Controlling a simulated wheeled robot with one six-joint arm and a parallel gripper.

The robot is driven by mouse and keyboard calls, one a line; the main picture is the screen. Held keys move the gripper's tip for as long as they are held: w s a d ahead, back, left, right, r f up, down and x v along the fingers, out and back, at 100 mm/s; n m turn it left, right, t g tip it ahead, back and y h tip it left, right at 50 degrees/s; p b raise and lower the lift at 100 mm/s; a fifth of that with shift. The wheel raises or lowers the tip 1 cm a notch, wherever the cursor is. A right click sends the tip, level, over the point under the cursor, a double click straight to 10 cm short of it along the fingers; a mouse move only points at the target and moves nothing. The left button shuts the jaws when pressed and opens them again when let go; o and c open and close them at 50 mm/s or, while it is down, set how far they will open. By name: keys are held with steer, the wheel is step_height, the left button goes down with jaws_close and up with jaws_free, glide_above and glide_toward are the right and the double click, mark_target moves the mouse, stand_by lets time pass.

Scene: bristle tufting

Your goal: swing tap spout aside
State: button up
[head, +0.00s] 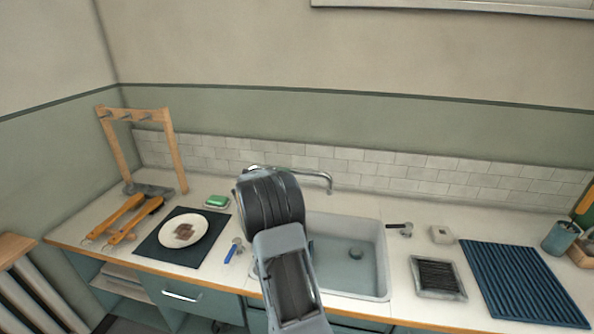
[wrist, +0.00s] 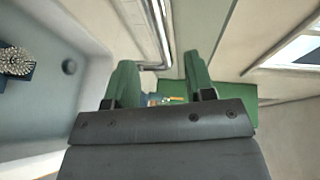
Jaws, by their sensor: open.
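The chrome tap spout (head: 310,174) reaches right from behind my arm, above the back of the sink (head: 384,265), and its tip bends down. My arm hides the tap's base and my gripper in the head view. In the wrist view my gripper (wrist: 158,66) is open, with its two green fingers apart. The chrome spout (wrist: 157,30) shows beyond the fingertips, in line with the gap between them. I cannot tell whether it touches either finger. The sink (wrist: 60,35) fills the left of the wrist view.
A bristled blue item (wrist: 15,65) is in the sink. Left on the counter are a plate (head: 184,233) on a dark mat, green soap (head: 216,201) and a wooden rack (head: 174,150). Right are a bristle tray (head: 438,276) and a ribbed blue mat (head: 520,283). Tiles back the counter.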

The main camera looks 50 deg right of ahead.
mark_target(297, 172)
steer(key=p+x, duration=0.2)
steer(key=x, duration=0.6)
steer(key=shift+d, duration=0.25)
steer(key=shift+c, duration=0.2)
jaws_close()
